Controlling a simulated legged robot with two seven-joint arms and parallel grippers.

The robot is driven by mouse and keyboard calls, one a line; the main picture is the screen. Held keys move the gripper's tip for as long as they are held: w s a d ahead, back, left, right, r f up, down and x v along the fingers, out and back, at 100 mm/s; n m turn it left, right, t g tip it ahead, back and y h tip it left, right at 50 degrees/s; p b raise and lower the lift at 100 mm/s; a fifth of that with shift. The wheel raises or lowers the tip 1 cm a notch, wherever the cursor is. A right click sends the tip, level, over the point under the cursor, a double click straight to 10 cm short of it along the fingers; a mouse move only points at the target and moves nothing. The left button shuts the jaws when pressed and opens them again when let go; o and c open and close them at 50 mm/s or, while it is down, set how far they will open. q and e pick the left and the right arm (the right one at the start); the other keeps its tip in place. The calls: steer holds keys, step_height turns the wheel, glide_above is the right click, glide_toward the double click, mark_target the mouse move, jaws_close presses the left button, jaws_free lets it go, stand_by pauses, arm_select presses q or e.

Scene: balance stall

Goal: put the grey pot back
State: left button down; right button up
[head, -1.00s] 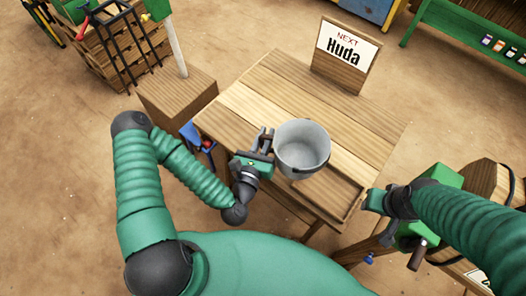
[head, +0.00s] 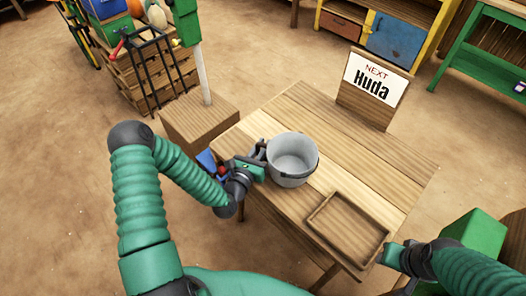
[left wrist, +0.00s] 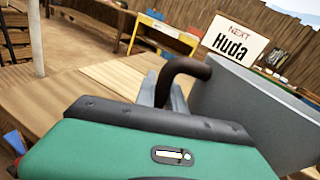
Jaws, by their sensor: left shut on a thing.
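The grey pot (head: 292,158) is at the left part of the wooden table in the head view, upright, with its open top showing empty. My left gripper (head: 257,160) is at the pot's left side, shut on it. In the left wrist view the pot's grey wall (left wrist: 245,105) fills the right side, and a dark curved handle (left wrist: 182,75) rises before my gripper (left wrist: 165,98). I cannot tell whether the pot touches the table. My right gripper (head: 388,256) is near the table's right front edge, apart from the pot; its jaws are too small to read.
A shallow wooden tray (head: 318,222) lies bare at the table's front right. A sign reading "NEXT Huda" (head: 374,82) stands at the back right. A wooden block with a pale post (head: 203,122) stands left of the table (head: 395,165). The table's middle and back are clear.

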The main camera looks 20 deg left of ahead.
arm_select(q)
steer(key=f, duration=0.3)
steer(key=shift+d, duration=0.3)
steer(key=shift+a, duration=0.35)
steer(key=c, duration=1.4)
jaws_free()
steer(key=shift+d, duration=0.1)
steer(key=s, duration=1.2)
steer(key=shift+r, duration=0.3)
